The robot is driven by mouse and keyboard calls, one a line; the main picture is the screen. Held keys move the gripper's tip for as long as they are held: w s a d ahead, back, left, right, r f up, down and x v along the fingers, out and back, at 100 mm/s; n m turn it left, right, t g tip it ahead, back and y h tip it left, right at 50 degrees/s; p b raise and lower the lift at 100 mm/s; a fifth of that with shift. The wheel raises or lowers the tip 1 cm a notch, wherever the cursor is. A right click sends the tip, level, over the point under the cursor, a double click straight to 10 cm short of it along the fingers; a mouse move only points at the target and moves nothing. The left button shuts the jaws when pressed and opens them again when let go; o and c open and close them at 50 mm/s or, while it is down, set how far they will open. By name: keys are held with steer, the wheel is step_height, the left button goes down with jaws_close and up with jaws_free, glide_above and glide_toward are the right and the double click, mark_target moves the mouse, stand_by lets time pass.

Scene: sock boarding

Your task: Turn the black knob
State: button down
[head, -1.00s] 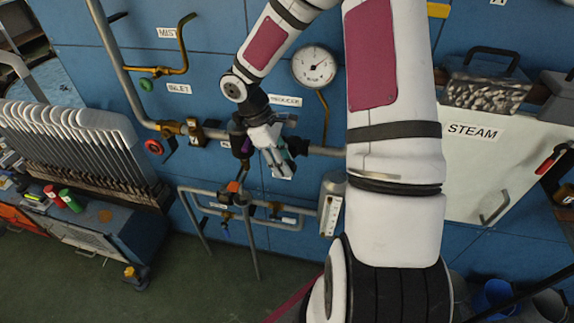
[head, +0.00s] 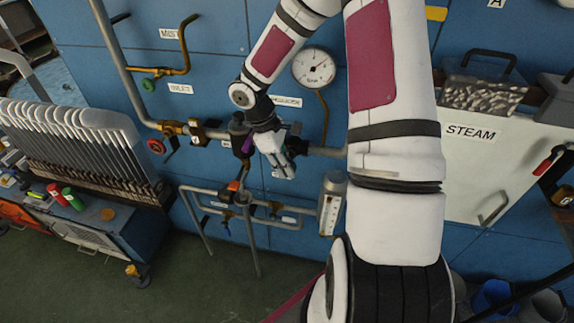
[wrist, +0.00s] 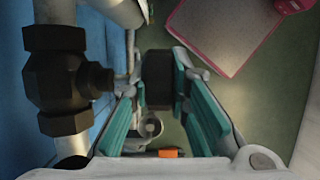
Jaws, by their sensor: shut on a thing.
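The black knob (wrist: 158,77) shows in the wrist view between the teal-padded fingers of my gripper (wrist: 160,98). My gripper is shut on it. A short stem points from the dark valve body (wrist: 58,82) on the pipe toward the knob. In the head view my gripper (head: 279,163) is at the pipe line on the blue wall panel, below the round gauge (head: 313,67). The knob is mostly hidden there by my gripper. How far the knob is turned cannot be told.
A red handwheel (head: 156,146) and a green knob (head: 148,85) are to the left on the piping. Lower pipes and a clear-fronted cylinder (head: 331,205) are below my gripper. A STEAM cabinet (head: 490,165) is at the right. The green floor (head: 200,285) is open.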

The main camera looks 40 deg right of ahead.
steer(key=shift+s+r+t+y+p, duration=0.25)
steer(key=shift+t+y+p, duration=0.45)
steer(key=shift+p, duration=0.55)
steer(key=shift+w+f+t+p, duration=0.15)
steer(key=shift+f+t+p, duration=0.05)
steer(key=shift+t+p, duration=0.2)
steer(key=c, duration=1.5)
jaws_free()
steer(key=r, duration=0.8)
steer(key=w+r, duration=0.1)
steer(key=r, duration=0.3)
steer(key=shift+a, duration=0.35)
